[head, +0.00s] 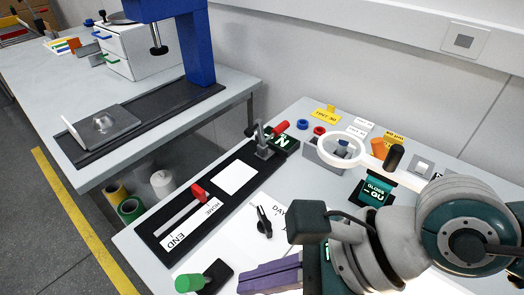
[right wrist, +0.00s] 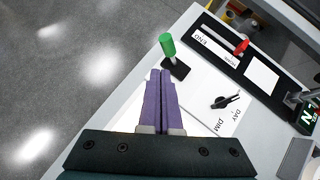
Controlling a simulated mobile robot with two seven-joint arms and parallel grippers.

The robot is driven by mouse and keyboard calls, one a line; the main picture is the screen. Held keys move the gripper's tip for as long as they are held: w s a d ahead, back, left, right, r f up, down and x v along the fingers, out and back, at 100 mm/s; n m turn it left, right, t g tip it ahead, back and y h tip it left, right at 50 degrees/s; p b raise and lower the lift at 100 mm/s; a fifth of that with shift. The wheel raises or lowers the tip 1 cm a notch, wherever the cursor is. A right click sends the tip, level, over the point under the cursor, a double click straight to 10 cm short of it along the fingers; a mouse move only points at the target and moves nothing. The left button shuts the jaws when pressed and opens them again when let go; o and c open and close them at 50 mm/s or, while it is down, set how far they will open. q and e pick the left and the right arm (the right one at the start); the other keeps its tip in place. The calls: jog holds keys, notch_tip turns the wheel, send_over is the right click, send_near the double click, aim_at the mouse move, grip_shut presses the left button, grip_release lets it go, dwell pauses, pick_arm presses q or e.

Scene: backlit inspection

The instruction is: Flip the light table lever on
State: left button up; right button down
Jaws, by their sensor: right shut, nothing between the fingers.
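A lever with a green handle (head: 190,282) on a black base (head: 215,274) stands at the front left corner of the near table. In the right wrist view the green handle (right wrist: 167,45) leans up and left from its base (right wrist: 178,70). My right gripper (head: 242,282) has purple fingers, shut and empty. Its fingertips, also in the right wrist view (right wrist: 160,72), point at the lever base, close by; I cannot tell whether they touch. A white panel (head: 241,238) with a black knob (head: 264,222) and DAY and DIM marks lies behind. My left gripper is out of view.
A black rail (head: 157,229) with a red slider (head: 199,192) and END and HOME marks runs behind the panel. A ring magnifier (head: 325,160), a dark teal block (head: 373,190) and small coloured parts stand further back. Another table (head: 230,95) is at the left, across a gap.

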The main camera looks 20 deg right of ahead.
notch_tip(320, 180, up, 5)
jog(key=s+d, duration=0.2)
jog(key=shift+s+p, duration=0.35)
